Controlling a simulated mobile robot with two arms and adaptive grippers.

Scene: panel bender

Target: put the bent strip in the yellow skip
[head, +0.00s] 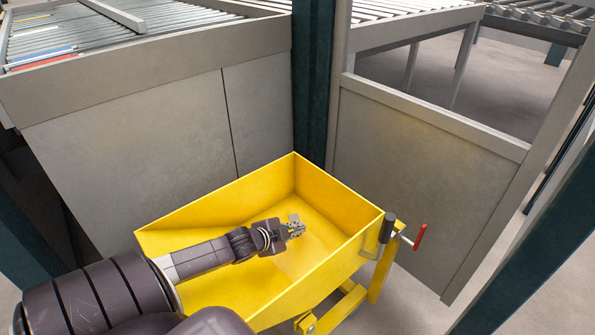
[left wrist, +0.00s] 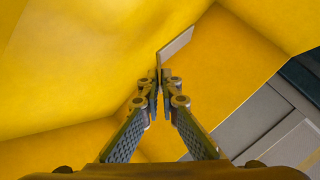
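The yellow skip (head: 180,240) stands open in the middle of the head view, and its yellow walls (left wrist: 70,60) fill most of the left wrist view. My left arm reaches over its near rim, with the left gripper (head: 297,230) inside the skip's outline. In the left wrist view the left gripper's fingertips (left wrist: 160,76) are closed together on the bent strip (left wrist: 177,45), a small light grey piece that sticks out past them. The strip also shows small in the head view (head: 294,218). Its height above the skip's floor is hard to tell. My right gripper is not in view.
Grey machine panels (head: 130,150) and a dark post (head: 312,80) stand close behind the skip. A slatted table (head: 150,35) with coloured strips is at the upper left. A red handle (head: 420,236) sticks out at the skip's right. Open floor lies at the right.

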